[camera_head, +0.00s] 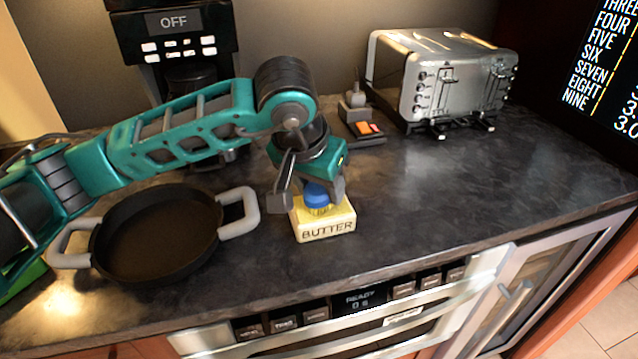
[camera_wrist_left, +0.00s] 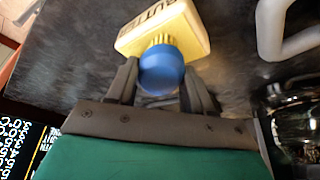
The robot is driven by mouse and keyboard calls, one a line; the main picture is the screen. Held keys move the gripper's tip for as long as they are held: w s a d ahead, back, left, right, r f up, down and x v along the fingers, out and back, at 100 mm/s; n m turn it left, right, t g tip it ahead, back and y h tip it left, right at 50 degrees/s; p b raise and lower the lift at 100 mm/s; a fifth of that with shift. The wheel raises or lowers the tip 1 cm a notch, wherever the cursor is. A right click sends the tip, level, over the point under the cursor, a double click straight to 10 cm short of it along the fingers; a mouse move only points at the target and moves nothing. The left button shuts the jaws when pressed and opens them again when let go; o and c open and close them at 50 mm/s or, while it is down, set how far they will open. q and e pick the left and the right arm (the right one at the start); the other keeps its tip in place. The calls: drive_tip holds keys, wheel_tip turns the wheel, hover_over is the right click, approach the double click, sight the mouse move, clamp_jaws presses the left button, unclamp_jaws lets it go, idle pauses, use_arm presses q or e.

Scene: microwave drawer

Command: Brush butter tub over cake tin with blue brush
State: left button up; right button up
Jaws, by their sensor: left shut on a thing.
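The yellow butter tub (camera_head: 325,229), lettered BUTTER, stands on the dark counter near its front edge. My left gripper (camera_head: 311,193) points down over it and is shut on the blue brush (camera_head: 318,196). In the left wrist view the round blue brush (camera_wrist_left: 161,72) is between my left fingers (camera_wrist_left: 161,85). Its yellow bristles face the butter tub (camera_wrist_left: 185,30) and appear to meet its top; exact contact is hard to tell. The cake tin (camera_head: 156,238), dark and round with pale grey handles, stands empty to the left. My right gripper is not in view.
A silver toaster (camera_head: 455,85) stands at the back right. A small grey device with an orange-red patch (camera_head: 361,119) is beside it. A coffee machine (camera_head: 178,35) stands behind my left arm. The counter right of the tub is clear. An oven front (camera_head: 350,320) lies below the counter edge.

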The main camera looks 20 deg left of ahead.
sight(319, 187)
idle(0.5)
use_arm(q)
drive_tip(key=shift+r+p, duration=1.65)
drive_tip(key=shift+r, duration=1.85)
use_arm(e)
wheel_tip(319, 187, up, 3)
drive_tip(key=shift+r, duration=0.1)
